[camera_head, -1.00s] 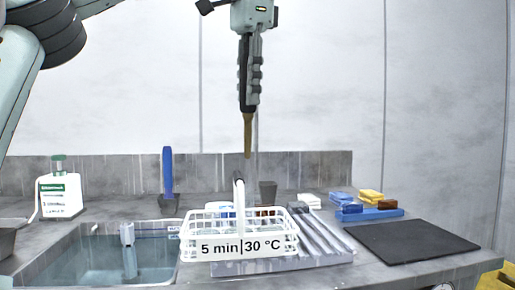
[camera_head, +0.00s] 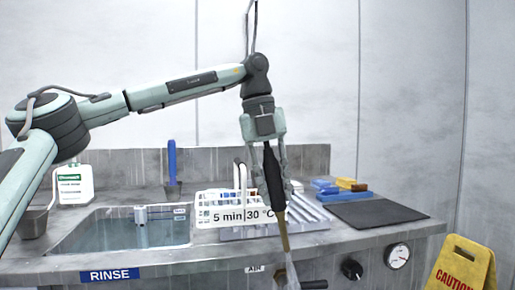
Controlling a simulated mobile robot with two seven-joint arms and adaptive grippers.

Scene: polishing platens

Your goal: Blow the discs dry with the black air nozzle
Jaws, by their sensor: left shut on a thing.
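My left gripper (camera_head: 277,185) is shut on the black air nozzle (camera_head: 273,172), which points down and slightly right with its brass tip (camera_head: 283,232) in front of the counter's front edge. A pale, blurred jet leaves the tip downward. A white wire basket (camera_head: 222,214) marked "5 min | 30 °C" stands on the counter behind and left of the nozzle. Small blue and reddish pieces show inside it; I cannot tell whether these are the discs. The nozzle and gripper hide part of the basket's right side. My right gripper is out of view.
A water-filled rinse sink (camera_head: 110,235) lies left of the basket. A ribbed grey rack (camera_head: 310,214) and a dark mat (camera_head: 377,214) are right. A white bottle (camera_head: 74,186) and blue-handled tool (camera_head: 172,160) stand behind. A yellow caution sign (camera_head: 462,268) is at lower right.

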